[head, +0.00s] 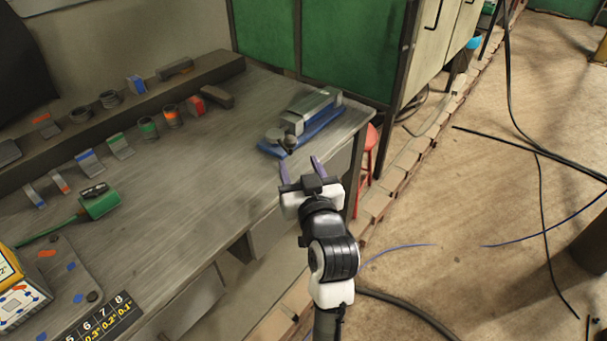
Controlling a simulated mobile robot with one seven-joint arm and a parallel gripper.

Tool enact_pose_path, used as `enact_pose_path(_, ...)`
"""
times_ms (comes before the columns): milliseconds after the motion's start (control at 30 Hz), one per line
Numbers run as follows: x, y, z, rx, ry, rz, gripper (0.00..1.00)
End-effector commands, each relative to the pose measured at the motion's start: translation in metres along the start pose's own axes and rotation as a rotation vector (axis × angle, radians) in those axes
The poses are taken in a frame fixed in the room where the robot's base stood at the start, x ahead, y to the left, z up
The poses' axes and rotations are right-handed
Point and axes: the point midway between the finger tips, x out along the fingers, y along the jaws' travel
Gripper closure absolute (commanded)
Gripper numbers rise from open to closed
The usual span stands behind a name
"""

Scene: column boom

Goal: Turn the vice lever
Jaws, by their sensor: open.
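A grey vice (312,108) on a blue base (318,131) sits at the right end of the grey workbench. Small round dark parts (288,142) show at its near left end; I cannot clearly make out which part is the lever. My gripper (300,163) is open and empty, with its two purple fingers apart. In the picture it is just below the vice's near end, by the bench's front edge. The fingers look apart from the vice, but the exact gap is hard to tell.
Several small blocks and rings stand along the bench (190,160) and its back ledge (130,98). A green tool (100,202) lies at the left. A red stool (367,150) stands beyond the bench's right end. Cables (542,210) lie on the otherwise open floor at right.

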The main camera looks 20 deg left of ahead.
Motion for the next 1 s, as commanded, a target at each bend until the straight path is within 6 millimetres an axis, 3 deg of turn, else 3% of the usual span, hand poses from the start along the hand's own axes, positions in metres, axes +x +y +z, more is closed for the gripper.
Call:
enact_pose_path(33,-0.001,-0.001,-0.008,0.003,-0.007,-0.004,0.5)
enact_pose_path(500,-0.021,0.0,-0.005,0.003,-0.003,0.001,0.5)
enact_pose_path(900,-0.024,0.0,-0.002,0.002,0.0,0.003,0.5)
enact_pose_path(1000,-0.023,0.0,-0.002,0.007,-0.001,0.001,0.62)
